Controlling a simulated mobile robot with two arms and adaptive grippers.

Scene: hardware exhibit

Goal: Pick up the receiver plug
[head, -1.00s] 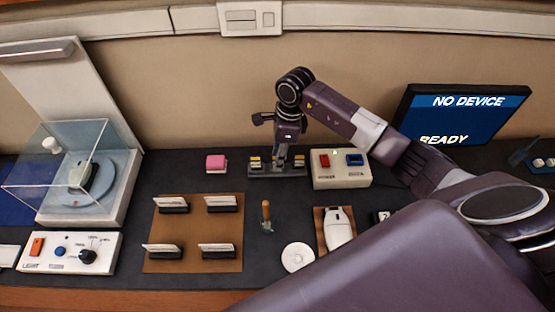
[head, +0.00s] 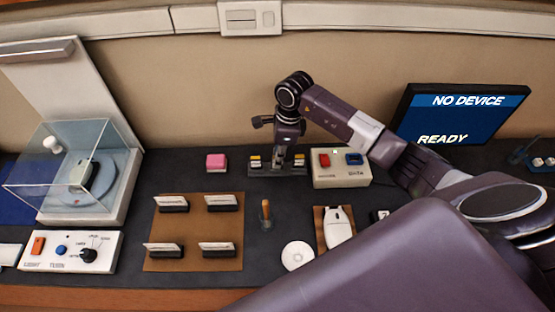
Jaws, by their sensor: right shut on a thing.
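My right gripper (head: 280,158) points down over the middle of a low dark rack (head: 262,172) at the back of the bench. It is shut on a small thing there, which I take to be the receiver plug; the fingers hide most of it. I cannot tell whether it is still seated in the rack or lifted clear. A small yellow and white plug (head: 255,161) stands to the left of the gripper in the rack, and a similar one (head: 299,160) to the right. My left gripper is not in view.
A cream box (head: 341,181) with red and blue parts stands just right of the rack. A pink block (head: 216,162) is to its left. A brown board (head: 194,262) with card holders, an orange-handled tool (head: 265,210) and a white disc (head: 297,255) lie in front.

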